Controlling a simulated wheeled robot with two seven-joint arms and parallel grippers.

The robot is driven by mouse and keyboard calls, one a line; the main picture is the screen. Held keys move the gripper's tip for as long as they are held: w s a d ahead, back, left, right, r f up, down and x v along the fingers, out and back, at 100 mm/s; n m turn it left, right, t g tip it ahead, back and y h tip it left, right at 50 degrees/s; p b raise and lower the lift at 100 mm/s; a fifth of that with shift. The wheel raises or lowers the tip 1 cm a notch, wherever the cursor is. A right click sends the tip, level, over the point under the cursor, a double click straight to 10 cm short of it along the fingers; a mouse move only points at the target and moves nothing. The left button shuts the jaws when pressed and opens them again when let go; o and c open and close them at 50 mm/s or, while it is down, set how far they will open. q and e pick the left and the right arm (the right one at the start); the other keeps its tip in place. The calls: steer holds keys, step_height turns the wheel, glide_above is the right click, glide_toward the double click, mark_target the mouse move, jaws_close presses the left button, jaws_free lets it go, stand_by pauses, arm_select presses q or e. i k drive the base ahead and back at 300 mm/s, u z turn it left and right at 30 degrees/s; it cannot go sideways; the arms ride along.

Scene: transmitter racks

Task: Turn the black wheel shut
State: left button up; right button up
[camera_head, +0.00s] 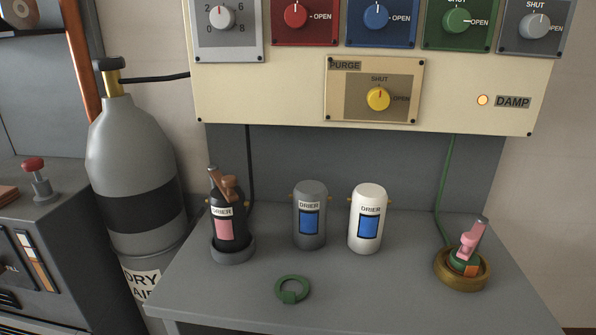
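A black wheel (107,64) sits on the brass valve (113,84) at the top of a grey gas cylinder (137,150) at the left. It is seen nearly edge-on, so I cannot tell how far it is turned. The cylinder has a black band and a label reading DRY AIR. A black hose (155,78) runs from the valve to the right, behind the panel. Neither of my grippers shows in the head view.
A grey bench (340,285) holds a black drier in a cup (232,255), a grey drier (309,218), a white drier (367,222), a green ring (293,289) and a brass-coloured dish (462,282). A cream panel (260,95) with knobs hangs above. A cabinet with a red-topped lever (36,175) stands left.

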mark_target(108, 63)
steer(key=k, duration=0.5)
steer(key=u, duration=0.9)
steer(key=i, duration=0.65)
steer(key=z, duration=0.1)
